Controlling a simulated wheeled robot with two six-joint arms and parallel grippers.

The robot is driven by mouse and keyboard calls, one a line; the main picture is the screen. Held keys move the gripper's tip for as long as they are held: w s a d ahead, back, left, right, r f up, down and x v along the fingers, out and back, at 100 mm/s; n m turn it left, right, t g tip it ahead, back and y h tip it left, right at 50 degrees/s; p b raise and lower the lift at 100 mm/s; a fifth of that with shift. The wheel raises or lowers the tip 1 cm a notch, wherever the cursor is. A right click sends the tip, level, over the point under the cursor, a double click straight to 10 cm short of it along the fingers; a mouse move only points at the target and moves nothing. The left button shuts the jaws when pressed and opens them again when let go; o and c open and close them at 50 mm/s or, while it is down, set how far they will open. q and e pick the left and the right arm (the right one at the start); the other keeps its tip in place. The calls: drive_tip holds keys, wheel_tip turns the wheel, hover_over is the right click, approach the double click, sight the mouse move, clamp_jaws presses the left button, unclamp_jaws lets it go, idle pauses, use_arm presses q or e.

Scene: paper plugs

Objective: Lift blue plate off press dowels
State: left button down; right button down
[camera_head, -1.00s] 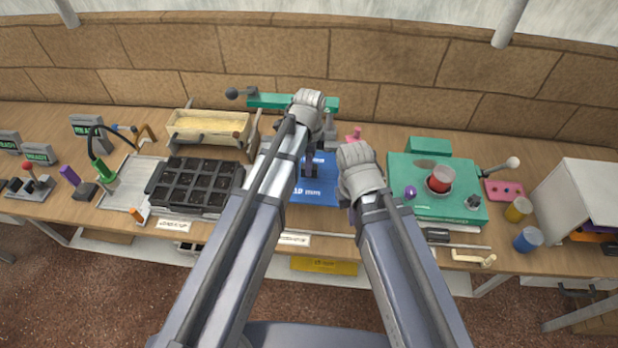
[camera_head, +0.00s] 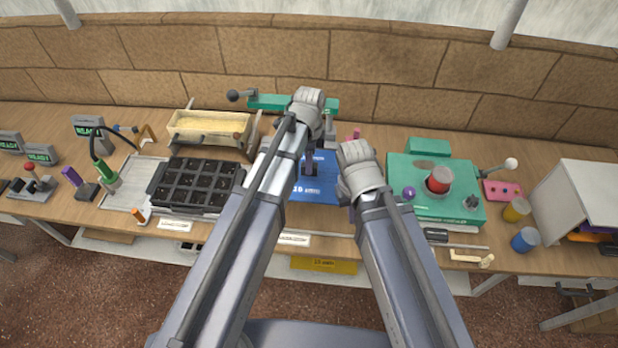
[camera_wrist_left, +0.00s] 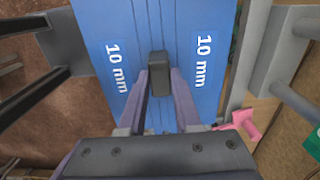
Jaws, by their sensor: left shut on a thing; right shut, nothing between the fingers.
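The blue plate (camera_head: 318,180) lies under the green-topped press (camera_head: 270,101) at the middle of the bench. In the left wrist view the blue plate (camera_wrist_left: 115,50) fills the upper middle, with "10 mm" printed on both sides. My left gripper (camera_head: 309,165) is over the plate; in the wrist view its fingers (camera_wrist_left: 159,85) are shut on a dark upright grip (camera_wrist_left: 159,70) at the plate's middle. My right gripper (camera_head: 351,212) is shut and empty by the plate's right edge, mostly hidden by its own wrist. The dowels are hidden, so I cannot tell whether the plate still touches them.
A black multi-cell tray (camera_head: 195,185) and a wooden-framed cream trough (camera_head: 210,127) stand to the left. A green box with a red cup (camera_head: 440,180) stands to the right. A yellow plate (camera_head: 323,265) lies below the bench's front edge. A pink piece (camera_wrist_left: 240,123) is close beside the blue plate.

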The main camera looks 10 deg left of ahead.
use_arm(q)
drive_tip(key=shift+r, duration=0.15)
drive_tip(key=shift+r+p, duration=1.4)
drive_tip(key=shift+p, duration=0.2)
drive_tip(key=shift+r, duration=0.2)
drive_tip(key=shift+r+p, duration=1.4)
drive_tip(key=shift+p, duration=0.15)
drive_tip(key=shift+f, duration=0.15)
